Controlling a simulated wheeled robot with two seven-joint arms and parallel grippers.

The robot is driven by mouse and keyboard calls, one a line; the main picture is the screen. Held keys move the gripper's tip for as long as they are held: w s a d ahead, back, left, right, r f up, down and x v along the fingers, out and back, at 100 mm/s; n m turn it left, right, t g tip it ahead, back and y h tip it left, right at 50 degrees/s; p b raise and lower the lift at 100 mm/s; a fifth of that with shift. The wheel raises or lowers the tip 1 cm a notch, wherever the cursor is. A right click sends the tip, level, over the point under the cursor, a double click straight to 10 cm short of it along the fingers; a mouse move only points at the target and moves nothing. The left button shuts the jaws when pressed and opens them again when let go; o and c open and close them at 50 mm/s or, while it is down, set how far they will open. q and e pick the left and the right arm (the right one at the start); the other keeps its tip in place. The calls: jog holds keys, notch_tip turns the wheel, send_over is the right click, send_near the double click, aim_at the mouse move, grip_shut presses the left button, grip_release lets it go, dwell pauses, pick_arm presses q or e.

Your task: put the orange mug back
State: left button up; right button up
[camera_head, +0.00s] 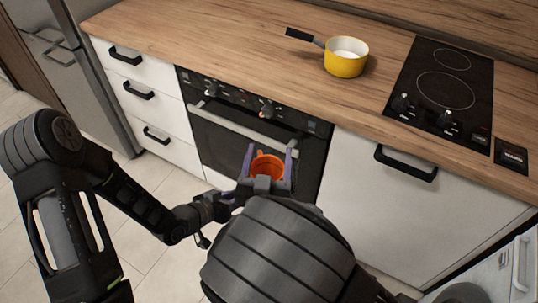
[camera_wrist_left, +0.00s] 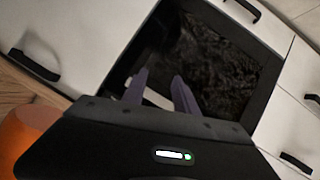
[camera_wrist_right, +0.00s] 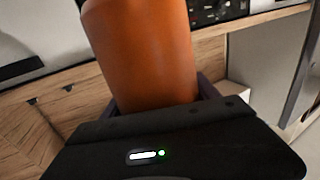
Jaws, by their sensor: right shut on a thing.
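The orange mug (camera_head: 267,167) is between the purple fingers of my right gripper (camera_head: 270,152), in front of the oven and below the counter edge. My right gripper is shut on it. The mug (camera_wrist_right: 145,50) fills the upper middle of the right wrist view. My left gripper (camera_wrist_left: 159,78) is empty, its two purple fingers apart with a narrow gap, pointing toward the oven front. An orange shape, likely the mug (camera_wrist_left: 28,135), shows at the lower left of the left wrist view. In the head view the left fingers are hidden or unclear.
A yellow saucepan (camera_head: 345,62) with a black handle stands on the wooden counter (camera_head: 225,40). A black hob (camera_head: 440,85) lies to its right. The oven (camera_head: 240,125) and white drawers (camera_head: 135,75) stand below. The counter left of the saucepan is clear.

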pick_arm(q)
jog(key=s+d+f+n+g+y, duration=0.1)
jog(key=s+f+g, duration=0.3)
jog(key=s, duration=0.6)
jog(key=s+d+f+n+g+y, duration=0.2)
jog(key=s+f+n+g, duration=0.2)
jog(key=s+f, duration=0.4)
jog(key=s, duration=0.3)
jog(key=shift+f+g+y, duration=0.25)
jog(key=shift+g+y, duration=0.05)
jog(key=shift+g, duration=0.1)
pick_arm(e)
jog(key=shift+d, duration=0.1)
